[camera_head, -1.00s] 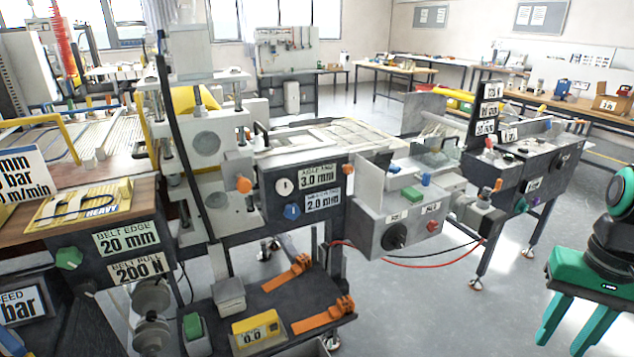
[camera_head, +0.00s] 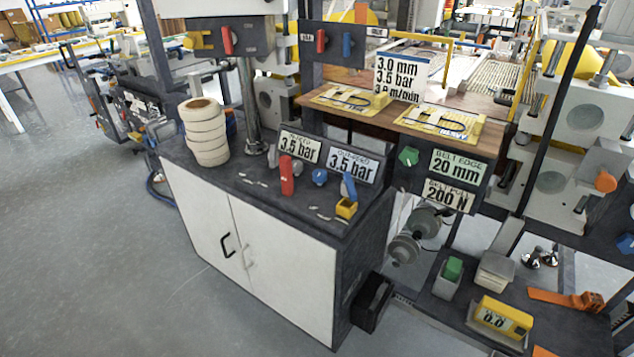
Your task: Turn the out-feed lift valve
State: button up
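A cabinet (camera_head: 270,262) with a dark top stands in the middle. Two signs on its top read 3.5 bar: the left sign (camera_head: 299,146) seems to say in-feed, the right sign (camera_head: 352,164) out-feed. A red lever (camera_head: 286,176) stands upright before the left sign. A blue knob (camera_head: 319,177) and a blue lever (camera_head: 348,187) sit by the right sign; the blue lever is upright, slightly tilted, behind a small yellow block (camera_head: 346,208). I cannot tell for sure which is the out-feed lift valve. My gripper is not in view.
A stack of white rolls (camera_head: 204,133) stands at the cabinet's left end. Upper panels (camera_head: 333,44) carry more red and blue levers. A bench with yellow plates and a green knob (camera_head: 408,157) is to the right. A black bin (camera_head: 373,302) stands on the floor. The left floor is clear.

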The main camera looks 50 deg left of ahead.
aim_at(347, 188)
jog(key=u, duration=1.55)
jog(key=i, duration=0.85)
jog(key=u, duration=0.15)
